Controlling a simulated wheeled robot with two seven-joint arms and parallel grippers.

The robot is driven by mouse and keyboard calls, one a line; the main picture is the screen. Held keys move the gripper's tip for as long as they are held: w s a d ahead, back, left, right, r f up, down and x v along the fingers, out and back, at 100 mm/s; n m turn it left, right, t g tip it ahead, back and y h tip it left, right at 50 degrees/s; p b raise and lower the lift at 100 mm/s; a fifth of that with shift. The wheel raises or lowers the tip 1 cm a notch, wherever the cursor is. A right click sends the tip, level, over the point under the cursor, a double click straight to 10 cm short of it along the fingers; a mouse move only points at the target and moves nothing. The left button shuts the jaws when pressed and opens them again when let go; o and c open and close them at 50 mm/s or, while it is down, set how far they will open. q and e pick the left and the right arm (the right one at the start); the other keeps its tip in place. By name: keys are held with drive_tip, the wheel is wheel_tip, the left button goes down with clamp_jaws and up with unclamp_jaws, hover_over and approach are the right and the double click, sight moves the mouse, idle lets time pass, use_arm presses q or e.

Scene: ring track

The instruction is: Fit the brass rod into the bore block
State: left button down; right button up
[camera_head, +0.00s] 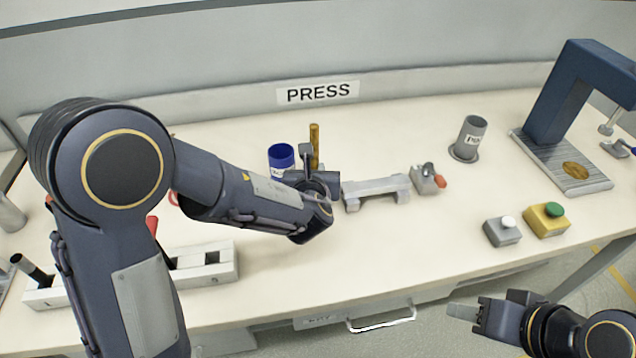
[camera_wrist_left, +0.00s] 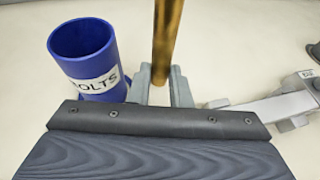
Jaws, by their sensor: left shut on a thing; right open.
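The brass rod (camera_head: 314,142) stands upright in my left gripper (camera_head: 312,172), its upper part sticking up above the jaws. In the left wrist view the rod (camera_wrist_left: 167,42) rises between the two grey fingers (camera_wrist_left: 162,86), which are shut on it. Its lower end is hidden by the gripper. I cannot tell for sure which thing is the bore block; a pale grey fixture (camera_head: 376,191) with raised ends lies just right of my left gripper. My right gripper (camera_head: 472,312) is open and empty, in front of the table's front edge.
A blue bolts cup (camera_head: 281,158) stands close left of the rod. A white slotted rack (camera_head: 205,264) is at the front left. A small clamp (camera_head: 428,179), a grey tube (camera_head: 468,138), two button boxes (camera_head: 546,220) and a blue press (camera_head: 562,95) stand to the right.

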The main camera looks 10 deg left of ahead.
use_arm(q)
drive_tip(key=shift+w+d+f, duration=0.2)
drive_tip(key=shift+w+f, duration=0.4)
drive_tip(key=shift+f, duration=0.05)
drive_tip(key=shift+w+f, duration=0.2)
drive_tip(key=shift+f, duration=1.6)
drive_tip(key=shift+d+f+b, duration=0.1)
drive_tip(key=shift+f+b, duration=0.15)
drive_tip(key=shift+b, duration=0.3)
drive_tip(key=c, duration=1.3)
unclamp_jaws()
drive_tip(key=shift+c, duration=0.2)
